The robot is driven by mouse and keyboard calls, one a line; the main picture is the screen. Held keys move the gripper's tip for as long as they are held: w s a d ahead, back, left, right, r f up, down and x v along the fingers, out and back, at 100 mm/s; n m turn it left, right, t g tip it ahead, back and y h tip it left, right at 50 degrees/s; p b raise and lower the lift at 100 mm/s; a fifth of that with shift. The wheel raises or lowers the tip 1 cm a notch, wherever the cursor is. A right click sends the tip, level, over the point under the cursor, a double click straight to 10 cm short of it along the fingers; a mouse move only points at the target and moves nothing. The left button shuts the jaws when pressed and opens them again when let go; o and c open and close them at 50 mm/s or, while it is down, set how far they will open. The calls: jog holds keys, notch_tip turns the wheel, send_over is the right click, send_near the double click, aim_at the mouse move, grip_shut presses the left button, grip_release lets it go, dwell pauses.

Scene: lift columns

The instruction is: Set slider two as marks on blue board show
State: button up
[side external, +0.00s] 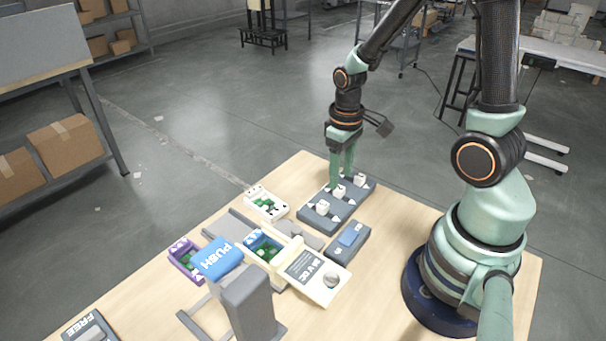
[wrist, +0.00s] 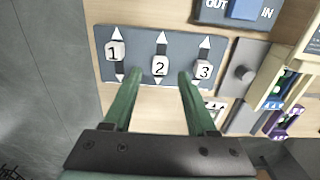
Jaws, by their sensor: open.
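The grey slider panel (side external: 316,221) holds three numbered white slider caps between white arrowheads. Slider two (wrist: 160,66) is the middle cap, in the lower part of its slot in the wrist view, with dark slot showing above it. My gripper (wrist: 158,78) is open, its fingertips apart on either side of slider two. In the side view my gripper (side external: 341,179) points down over the panel; I cannot tell whether it touches the cap. The blue board (side external: 265,247) shows green and white marks in a cream frame; the marks are too small to read.
Slider one (wrist: 115,50) and slider three (wrist: 203,70) flank slider two. A white board (side external: 266,203) and a purple board (side external: 184,258) lie nearby. A grey IN/OUT box (side external: 347,242), a cream knob box (side external: 318,277) and a blue PUSH block (side external: 217,259) stand nearer the camera.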

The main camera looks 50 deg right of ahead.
aim_at(340, 188)
jog(key=shift+f, duration=1.95)
grip_shut()
